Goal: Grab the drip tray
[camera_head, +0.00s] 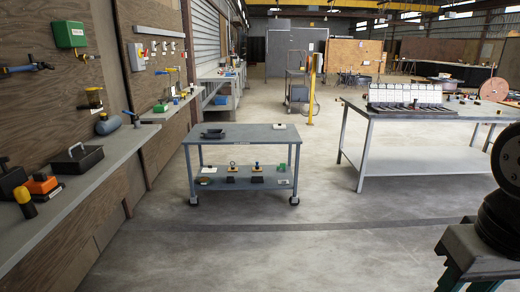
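A shallow black tray (213,133) sits on the top shelf of a grey wheeled cart (250,136), near its left end. It looks like the drip tray, though it is small in the picture and I cannot see into it well. A second black open tray with a raised handle (77,158) stands on the left wall bench. My gripper is not in view; only dark parts of my own arm show at the right edge, well apart from the cart.
The cart's lower shelf holds several small items. A long grey bench (75,185) runs along the left wall, with an orange-and-black tool (42,184) on it. A steel table (425,112) stands at the right. The floor before the cart is clear.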

